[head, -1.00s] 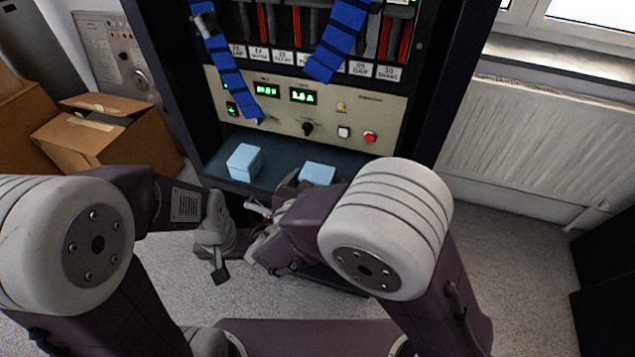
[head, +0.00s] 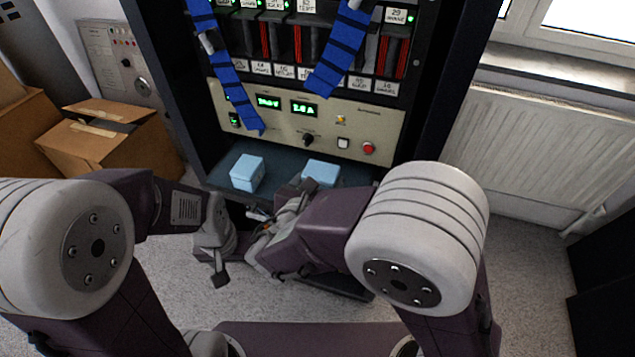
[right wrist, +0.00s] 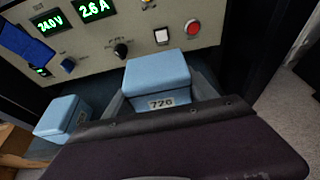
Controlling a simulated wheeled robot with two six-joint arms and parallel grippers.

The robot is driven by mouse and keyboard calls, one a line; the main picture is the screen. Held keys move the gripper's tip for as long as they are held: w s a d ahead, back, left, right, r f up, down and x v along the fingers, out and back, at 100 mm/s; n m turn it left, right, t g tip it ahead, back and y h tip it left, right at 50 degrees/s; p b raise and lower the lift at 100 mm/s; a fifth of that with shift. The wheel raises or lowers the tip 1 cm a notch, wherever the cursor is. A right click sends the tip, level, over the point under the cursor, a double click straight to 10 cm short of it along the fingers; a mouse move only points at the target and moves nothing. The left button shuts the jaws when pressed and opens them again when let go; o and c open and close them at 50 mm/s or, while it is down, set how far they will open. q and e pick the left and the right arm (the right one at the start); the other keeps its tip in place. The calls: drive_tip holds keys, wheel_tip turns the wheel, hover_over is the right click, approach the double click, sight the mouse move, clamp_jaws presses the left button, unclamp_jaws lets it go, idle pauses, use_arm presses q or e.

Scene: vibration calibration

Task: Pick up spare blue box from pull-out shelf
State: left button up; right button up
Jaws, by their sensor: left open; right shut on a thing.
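Two light blue boxes show at the pull-out shelf (head: 218,172) under the instrument panel. The left blue box (head: 247,172) stands on the shelf, apart from both grippers; it also shows in the right wrist view (right wrist: 62,118). My right gripper (head: 309,188) is shut on the right blue box (head: 321,171), with grey fingers at its sides in the right wrist view. There the held box (right wrist: 158,75) shows a number label on its front. Its underside is hidden, so its exact height above the shelf cannot be told. My left gripper (head: 217,262) is open and empty, low before the shelf.
The beige panel (head: 385,130) with green displays, a knob and buttons is close behind the boxes. Blue straps (head: 340,50) hang over the rack. Cardboard boxes (head: 100,140) stand at the left, a radiator (head: 530,145) at the right.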

drive_tip(key=s+d+r, duration=0.6)
drive_tip(key=s+d, duration=0.1)
drive_tip(key=shift+s+d, duration=0.25)
drive_tip(key=shift+s, duration=0.05)
